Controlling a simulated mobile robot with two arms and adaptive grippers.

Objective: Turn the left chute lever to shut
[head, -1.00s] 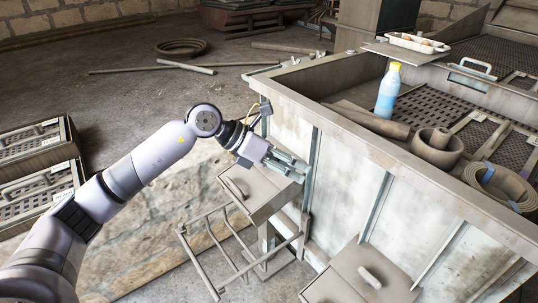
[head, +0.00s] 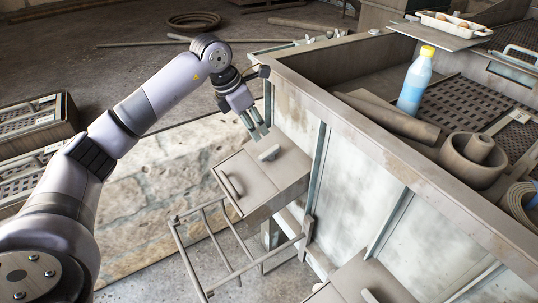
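The left chute (head: 250,187) is a grey-brown box sticking out from the pale metal wall of the large bin. A small light lever (head: 270,153) lies on its top near the back. A darker bar handle (head: 230,186) is on its front edge. My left gripper (head: 259,134) points down just behind and above the lever. Its two fingers look parted with nothing between them, and they appear clear of the lever. A second chute (head: 360,283) shows at the bottom edge, partly cut off. My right gripper is not in view.
A metal rack frame (head: 235,250) stands below the left chute. The bin's rim (head: 375,135) rises on the right. A blue bottle with a yellow cap (head: 415,83), a pipe (head: 385,117) and a ring-shaped part (head: 474,158) sit in the bin. Crates (head: 40,125) stand at left.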

